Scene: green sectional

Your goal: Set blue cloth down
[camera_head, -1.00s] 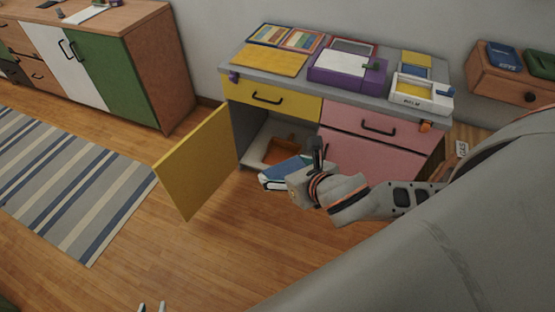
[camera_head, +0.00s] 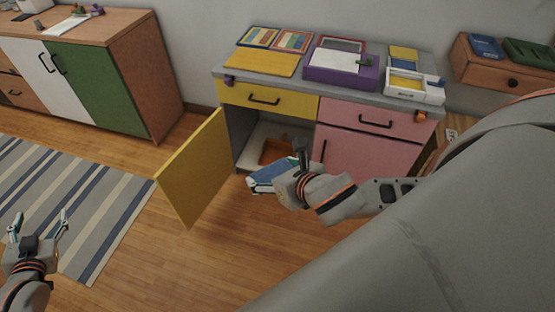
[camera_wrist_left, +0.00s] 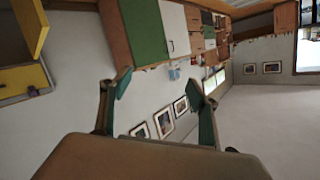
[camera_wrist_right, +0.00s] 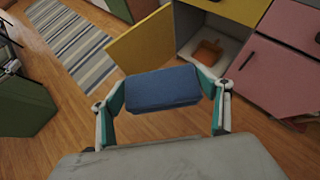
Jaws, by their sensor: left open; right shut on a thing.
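The blue cloth (camera_head: 268,178) is a folded block held in front of the open lower compartment of the desk. My right gripper (camera_head: 284,172) is shut on it. In the right wrist view the cloth (camera_wrist_right: 163,89) sits between both fingers, clear of the floor. My left gripper (camera_head: 40,225) is open and empty over the striped rug at the lower left. The left wrist view shows its spread fingers (camera_wrist_left: 160,95) with nothing between them.
A yellow door (camera_head: 192,170) stands open left of the compartment, which holds an orange-brown object (camera_head: 275,152). Pink drawers (camera_head: 365,150) are to the right. The desktop (camera_head: 300,75) carries trays and boards. Wood floor (camera_head: 190,250) is clear in front; a striped rug (camera_head: 80,195) lies left.

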